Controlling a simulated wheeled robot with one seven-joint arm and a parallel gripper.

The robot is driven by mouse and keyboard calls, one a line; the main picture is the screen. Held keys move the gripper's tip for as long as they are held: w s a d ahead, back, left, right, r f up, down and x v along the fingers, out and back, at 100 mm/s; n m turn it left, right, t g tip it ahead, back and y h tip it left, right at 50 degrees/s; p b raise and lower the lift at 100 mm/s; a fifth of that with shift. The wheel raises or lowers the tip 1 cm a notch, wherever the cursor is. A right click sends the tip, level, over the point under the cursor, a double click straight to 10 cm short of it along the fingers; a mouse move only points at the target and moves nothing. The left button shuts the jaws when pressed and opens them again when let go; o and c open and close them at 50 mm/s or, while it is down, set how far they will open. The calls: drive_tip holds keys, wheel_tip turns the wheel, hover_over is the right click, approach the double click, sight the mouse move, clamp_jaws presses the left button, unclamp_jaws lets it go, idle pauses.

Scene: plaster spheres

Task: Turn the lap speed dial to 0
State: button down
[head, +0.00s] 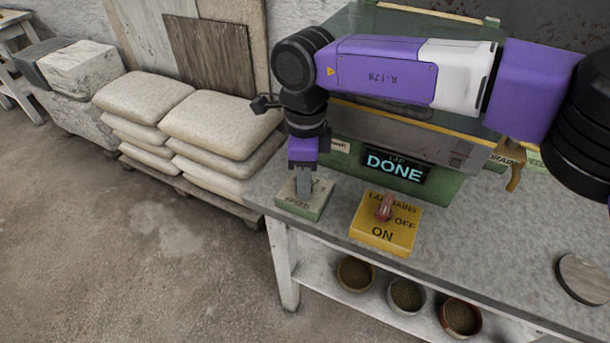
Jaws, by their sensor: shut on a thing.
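The lap speed dial box (304,208) is a small green box with a pale top at the left front corner of the bench. Part of its lettering reads "SPEED". My gripper (303,187) points down onto the top of this box and is shut on the dial knob. The knob and most of the dial's markings are hidden by my fingers, so I cannot tell the setting. A yellow switch box (384,225) marked "LAP MAINS", "OFF" and "ON" stands to its right with a red lever (384,207).
A green machine's display (394,166) reads "DONE" behind the boxes. A tan tap-like handle (514,178) hangs at its right. A round disc (583,278) lies on the bench (480,240) at right. Several bowls (405,296) sit on the shelf below. Stacked sacks (220,125) stand left.

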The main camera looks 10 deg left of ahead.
drive_tip(key=n, duration=0.5)
drive_tip(key=shift+w+a+r+n, duration=0.1)
drive_tip(key=shift+a+n, duration=0.05)
drive_tip(key=shift+n, duration=0.15)
idle(0.4)
drive_tip(key=c, duration=1)
unclamp_jaws()
drive_tip(key=shift+r, duration=3.85)
